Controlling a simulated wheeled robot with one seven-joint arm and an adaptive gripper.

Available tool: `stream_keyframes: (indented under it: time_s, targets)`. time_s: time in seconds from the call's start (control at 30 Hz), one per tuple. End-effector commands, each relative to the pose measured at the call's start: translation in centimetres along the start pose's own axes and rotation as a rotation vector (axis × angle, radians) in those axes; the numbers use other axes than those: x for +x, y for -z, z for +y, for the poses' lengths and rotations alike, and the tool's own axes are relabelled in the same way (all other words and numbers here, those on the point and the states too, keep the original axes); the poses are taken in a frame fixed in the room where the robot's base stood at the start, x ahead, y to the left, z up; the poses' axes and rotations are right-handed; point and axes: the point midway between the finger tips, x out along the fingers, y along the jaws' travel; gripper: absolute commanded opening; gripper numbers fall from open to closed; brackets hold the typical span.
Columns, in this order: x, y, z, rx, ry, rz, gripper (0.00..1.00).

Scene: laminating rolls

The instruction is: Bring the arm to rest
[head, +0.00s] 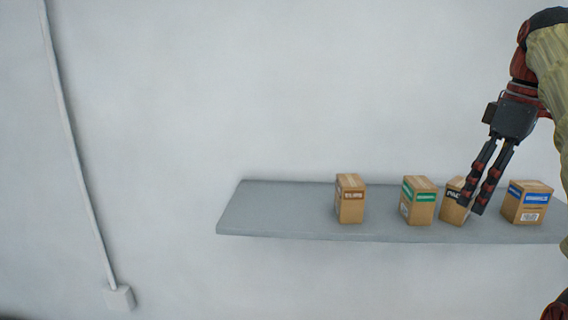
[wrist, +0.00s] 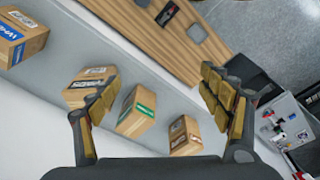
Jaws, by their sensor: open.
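My gripper (head: 471,207) is at the right in the head view, pointing down with its two fingers apart and nothing visible between them. Its fingers overlap the black-labelled box (head: 453,213) in that view; I cannot tell whether they touch it. In the wrist view my gripper (wrist: 163,92) is spread wide, and its left finger partly covers the black-labelled box (wrist: 82,92). The arm comes down from the upper right in the head view.
A grey wall shelf (head: 280,212) holds a brown-labelled box (head: 350,206), a green-labelled box (head: 420,211) and a blue-labelled box (head: 525,209). The shelf's left end is bare. In the wrist view, a wooden surface (wrist: 134,38) and equipment (wrist: 282,122) lie beyond.

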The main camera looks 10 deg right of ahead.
Motion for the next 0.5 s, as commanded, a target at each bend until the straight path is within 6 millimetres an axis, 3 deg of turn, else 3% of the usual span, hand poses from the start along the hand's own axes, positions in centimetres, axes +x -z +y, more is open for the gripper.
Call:
stream_keyframes:
  time_s: [0.27, 0.37, 0.5]
  targets:
    - [4.6, 0.9, -2.7, 0.049, -0.029, 0.011, 0.78]
    - [7.0, 1.2, -4.0, 0.076, -0.042, 0.017, 0.78]
    - [11.7, 1.6, -6.7, 0.123, -0.068, 0.034, 0.78]
